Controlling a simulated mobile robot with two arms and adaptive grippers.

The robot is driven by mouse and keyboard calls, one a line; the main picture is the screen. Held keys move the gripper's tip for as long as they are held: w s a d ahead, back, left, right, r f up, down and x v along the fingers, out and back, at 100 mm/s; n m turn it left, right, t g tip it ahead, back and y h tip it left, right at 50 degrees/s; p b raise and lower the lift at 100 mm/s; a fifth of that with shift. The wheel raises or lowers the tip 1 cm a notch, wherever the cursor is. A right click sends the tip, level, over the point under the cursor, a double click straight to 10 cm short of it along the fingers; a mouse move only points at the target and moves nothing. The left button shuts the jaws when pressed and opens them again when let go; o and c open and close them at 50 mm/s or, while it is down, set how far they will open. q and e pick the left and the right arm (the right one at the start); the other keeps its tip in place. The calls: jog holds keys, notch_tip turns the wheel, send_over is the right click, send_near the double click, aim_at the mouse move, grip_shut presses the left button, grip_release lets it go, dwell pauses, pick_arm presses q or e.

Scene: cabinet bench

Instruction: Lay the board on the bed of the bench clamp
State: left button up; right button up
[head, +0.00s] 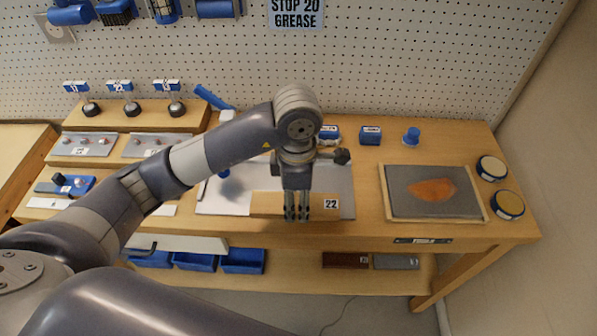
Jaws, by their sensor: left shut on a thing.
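My left gripper (297,214) points down over the front middle of the bench and is shut on the light wooden board (268,203). The board lies level across the picture, and a white label reading 22 shows at its right end. The gripper hides part of the board's middle. Behind and partly under the board is a pale metal plate (225,207), which looks like the bed of the bench clamp; my arm covers much of it. I cannot tell whether the board touches the plate or is held above it. My right gripper is out of view.
A framed grey panel with an orange patch (396,195) lies at the right, beside two round tins (507,204). Knobs stand on a wooden riser (135,117) at the back left. Blue bins (243,260) sit on the shelf below. A blue bar (212,98) rises behind my arm.

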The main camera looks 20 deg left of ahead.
pick_arm(q)
jog(key=w, duration=0.3)
jog(key=w+a+p, duration=0.1)
jog(key=w, duration=0.2)
jog(key=w+a+f+p, duration=0.1)
jog(key=w, duration=0.2)
jog(key=shift+w+a, duration=0.1)
jog(key=shift+w, duration=0.2)
jog(key=shift+w+f, duration=0.1)
notch_tip(320, 180, down, 3)
jog(key=shift+r+p, duration=0.1)
jog(key=shift+p, duration=0.85)
jog(key=shift+f, duration=0.2)
jog(key=shift+f, duration=0.15)
jog(key=shift+f+b, duration=0.15)
jog(key=shift+b, duration=0.15)
jog(key=o, duration=1.1)
